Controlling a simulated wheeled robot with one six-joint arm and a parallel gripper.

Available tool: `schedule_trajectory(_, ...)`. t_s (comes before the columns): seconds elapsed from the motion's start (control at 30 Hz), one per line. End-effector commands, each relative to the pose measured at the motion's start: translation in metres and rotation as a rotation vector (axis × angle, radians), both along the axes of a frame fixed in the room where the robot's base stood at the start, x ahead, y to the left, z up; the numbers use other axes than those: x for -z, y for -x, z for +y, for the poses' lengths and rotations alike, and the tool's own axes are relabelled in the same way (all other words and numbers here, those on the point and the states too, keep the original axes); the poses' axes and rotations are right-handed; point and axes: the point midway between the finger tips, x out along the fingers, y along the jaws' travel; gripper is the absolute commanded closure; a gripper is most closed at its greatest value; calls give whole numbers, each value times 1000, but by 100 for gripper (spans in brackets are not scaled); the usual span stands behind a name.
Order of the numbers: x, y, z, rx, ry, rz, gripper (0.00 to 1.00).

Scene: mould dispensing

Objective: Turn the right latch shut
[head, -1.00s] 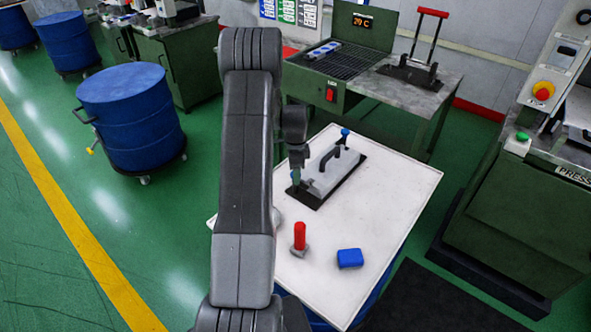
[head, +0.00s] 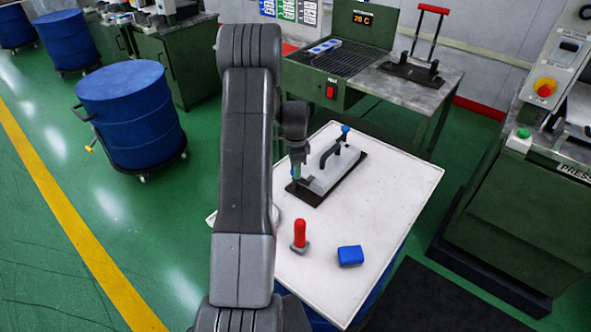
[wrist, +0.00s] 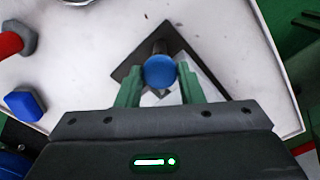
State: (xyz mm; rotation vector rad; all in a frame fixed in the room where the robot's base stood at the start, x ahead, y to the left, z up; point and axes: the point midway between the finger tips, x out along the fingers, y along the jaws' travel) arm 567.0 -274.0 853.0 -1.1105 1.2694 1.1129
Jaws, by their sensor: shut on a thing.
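The mould (head: 322,183), a pale block on a dark base plate with a dark handle on top, lies on the white table. A latch with a blue knob (head: 345,129) stands at its far end, clear of my gripper. My gripper (head: 296,174) is down at the mould's near-left end. In the wrist view its green fingers (wrist: 159,74) are shut on the blue knob (wrist: 158,72) of the other latch. The knob hides most of that latch's stem. The dark plate (wrist: 127,75) shows beneath it.
A red-handled tool (head: 300,234) and a blue block (head: 350,256) sit on the white table (head: 390,190) nearer me. Its right side is bare. The green heater bench (head: 345,60) stands behind, the press (head: 515,215) to the right, and a blue drum (head: 130,115) to the left.

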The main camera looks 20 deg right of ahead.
Motion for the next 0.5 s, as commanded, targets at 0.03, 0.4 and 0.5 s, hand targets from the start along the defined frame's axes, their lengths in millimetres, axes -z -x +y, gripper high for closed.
schedule_trajectory(0.03,3,-1,0,-31,1,-3,89)
schedule_trajectory(0.4,3,-1,0,-367,1,-3,89)
schedule_trajectory(0.5,2,-1,0,-462,2,-3,89)
